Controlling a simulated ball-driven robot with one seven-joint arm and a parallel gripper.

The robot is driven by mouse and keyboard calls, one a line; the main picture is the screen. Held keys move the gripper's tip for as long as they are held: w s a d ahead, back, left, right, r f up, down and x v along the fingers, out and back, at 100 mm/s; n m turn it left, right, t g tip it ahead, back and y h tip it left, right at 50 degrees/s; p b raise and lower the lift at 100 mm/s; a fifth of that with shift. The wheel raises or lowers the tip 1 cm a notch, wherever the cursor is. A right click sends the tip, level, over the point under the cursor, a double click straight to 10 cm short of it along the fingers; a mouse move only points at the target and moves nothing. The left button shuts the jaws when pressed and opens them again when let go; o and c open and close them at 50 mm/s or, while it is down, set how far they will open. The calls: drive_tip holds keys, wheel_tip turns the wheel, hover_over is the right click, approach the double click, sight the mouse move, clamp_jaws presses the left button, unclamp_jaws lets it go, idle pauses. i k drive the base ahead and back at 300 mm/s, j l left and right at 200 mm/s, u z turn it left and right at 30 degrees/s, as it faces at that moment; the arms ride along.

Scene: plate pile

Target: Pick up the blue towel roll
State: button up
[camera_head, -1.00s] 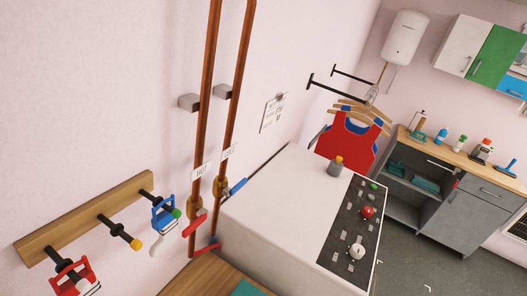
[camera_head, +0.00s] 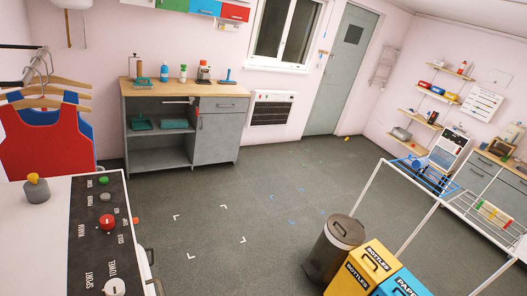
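I cannot pick out the blue towel roll for certain. A small blue rounded object (camera_head: 420,163) lies on the drying rack (camera_head: 412,238) at the right; it is too small to tell whether it is a roll. A small blue item (camera_head: 164,72) also stands on the wooden counter (camera_head: 190,90) at the back left, near a brown upright holder (camera_head: 134,68). My gripper is not in view.
A white machine (camera_head: 45,235) with a dark control panel fills the lower left, beside hanging red and blue aprons (camera_head: 45,140). A dark bin (camera_head: 335,245) and yellow (camera_head: 362,268) and blue recycling bins stand front right. The middle grey floor (camera_head: 240,200) is clear.

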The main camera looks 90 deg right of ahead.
sight(420, 163)
drive_tip(key=z, duration=3.75)
drive_tip(key=i+j, duration=0.1)
drive_tip(key=i, duration=0.15)
drive_tip(key=i+j+u, duration=0.15)
drive_tip(key=i+u, duration=0.8)
drive_tip(key=i+l+u, duration=0.2)
drive_tip(key=i+u, duration=0.25)
drive_tip(key=i+j+u, duration=0.15)
drive_tip(key=i+u, duration=0.15)
drive_tip(key=i, duration=0.5)
drive_tip(key=i+u, duration=0.35)
drive_tip(key=i, duration=0.45)
drive_tip(key=i+l+z, duration=0.1)
drive_tip(key=i+z, duration=0.3)
drive_tip(key=i+j+z, duration=0.1)
drive_tip(key=i+z, duration=0.3)
drive_tip(key=i, duration=0.15)
drive_tip(key=i+j+z, duration=0.2)
drive_tip(key=i+z, duration=0.2)
drive_tip(key=i+l+z, duration=0.25)
drive_tip(key=i+z, duration=1)
drive_tip(key=i+j+z, duration=0.25)
drive_tip(key=i+z, duration=0.2)
drive_tip(key=i, duration=0.1)
